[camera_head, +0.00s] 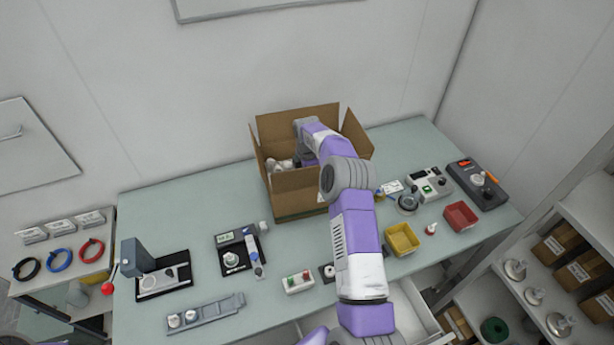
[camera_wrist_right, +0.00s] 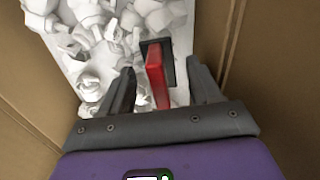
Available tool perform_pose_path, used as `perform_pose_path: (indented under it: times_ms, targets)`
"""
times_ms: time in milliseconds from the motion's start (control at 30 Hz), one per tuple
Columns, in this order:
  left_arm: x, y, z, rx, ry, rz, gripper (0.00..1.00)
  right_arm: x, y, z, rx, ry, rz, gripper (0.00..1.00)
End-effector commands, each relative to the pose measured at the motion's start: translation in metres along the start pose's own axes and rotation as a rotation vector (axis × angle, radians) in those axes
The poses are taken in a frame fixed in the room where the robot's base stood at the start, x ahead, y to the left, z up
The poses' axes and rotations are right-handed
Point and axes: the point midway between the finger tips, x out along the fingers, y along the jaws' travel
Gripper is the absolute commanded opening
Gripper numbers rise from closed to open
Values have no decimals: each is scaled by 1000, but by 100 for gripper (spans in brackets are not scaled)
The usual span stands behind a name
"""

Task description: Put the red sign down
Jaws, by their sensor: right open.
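The red sign (camera_wrist_right: 157,76) shows in the right wrist view as a narrow red piece with a dark plate (camera_wrist_right: 166,52) at its far end. It is inside the cardboard box, over or among white parts; I cannot tell whether it touches them. My right gripper (camera_wrist_right: 161,80) is open, with one finger on each side of the sign and gaps between. In the head view my right arm reaches into the cardboard box (camera_head: 298,196), and the box walls and arm hide the sign and fingertips. My left gripper is in neither view.
White parts (camera_wrist_right: 100,50) fill the box floor, and brown box walls (camera_wrist_right: 275,75) rise close on both sides of the gripper. On the table are a yellow bin (camera_head: 402,240), a red bin (camera_head: 460,216) and a lever press (camera_head: 150,275). Clear table lies left of the box.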

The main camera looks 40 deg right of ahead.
Motion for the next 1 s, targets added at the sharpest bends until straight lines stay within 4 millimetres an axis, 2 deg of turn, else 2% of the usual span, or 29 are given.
perform_pose_path:
  times_ms: [300, 500, 700, 1000]
  targets:
    - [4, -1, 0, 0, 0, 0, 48, -66, 1, 0, 0, 0, 7, 63]
    - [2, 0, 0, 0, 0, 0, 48, -102, 1, -1, -1, 0, 5, 63]
    - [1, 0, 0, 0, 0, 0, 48, -118, 0, 0, 0, 0, 4, 63]
    - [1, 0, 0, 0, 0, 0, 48, -119, 0, 0, 0, 0, 2, 63]
